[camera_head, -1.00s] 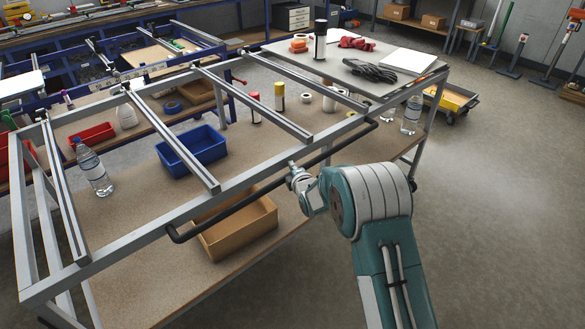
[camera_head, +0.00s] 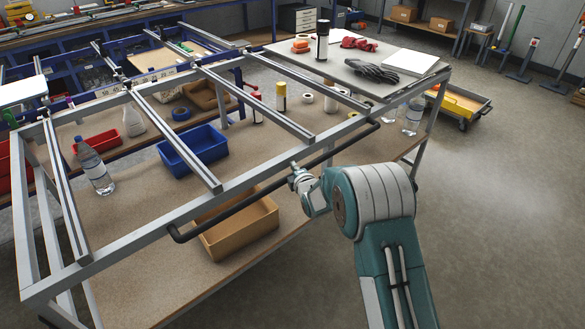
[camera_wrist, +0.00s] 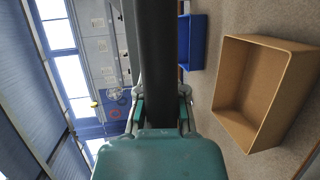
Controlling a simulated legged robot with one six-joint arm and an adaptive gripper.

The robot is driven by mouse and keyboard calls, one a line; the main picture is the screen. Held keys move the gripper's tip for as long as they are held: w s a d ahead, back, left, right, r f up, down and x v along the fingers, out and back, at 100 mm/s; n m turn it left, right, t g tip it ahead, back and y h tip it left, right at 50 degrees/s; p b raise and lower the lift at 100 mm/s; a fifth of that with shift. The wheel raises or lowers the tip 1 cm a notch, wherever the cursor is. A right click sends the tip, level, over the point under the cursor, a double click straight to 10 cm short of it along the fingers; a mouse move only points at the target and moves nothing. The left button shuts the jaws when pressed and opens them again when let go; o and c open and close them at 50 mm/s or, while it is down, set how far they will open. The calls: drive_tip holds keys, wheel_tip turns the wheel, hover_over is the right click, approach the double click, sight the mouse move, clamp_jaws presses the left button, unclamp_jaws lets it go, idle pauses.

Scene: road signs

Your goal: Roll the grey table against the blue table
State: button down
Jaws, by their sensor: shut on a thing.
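The grey table (camera_head: 110,257) has an open metal top frame with crossbars, a brown lower shelf and a black handle bar (camera_head: 240,203) along its near side. My gripper (camera_head: 296,172) is at this handle in the head view. In the wrist view the dark bar (camera_wrist: 158,60) runs between the fingers (camera_wrist: 160,112), which are shut on it. The blue table (camera_head: 240,95) stands just beyond the grey table, partly hidden behind its rails. I cannot tell whether the two tables touch.
On the lower shelf are a blue bin (camera_head: 193,150), a tan box (camera_head: 240,232) and a water bottle (camera_head: 95,166). Gloves (camera_head: 372,72) and other items lie on the grey top panel. A yellow trolley (camera_head: 458,103) stands at right.

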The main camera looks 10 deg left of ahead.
drive_tip(key=shift+w+r, duration=0.15)
drive_tip(key=shift+r, duration=0.4)
drive_tip(key=c, duration=0.7)
unclamp_jaws()
drive_tip(key=shift+o, duration=1.1)
drive_tip(key=shift+f, duration=0.15)
drive_tip(key=v, duration=1.2)
drive_tip(key=shift+f, duration=0.2)
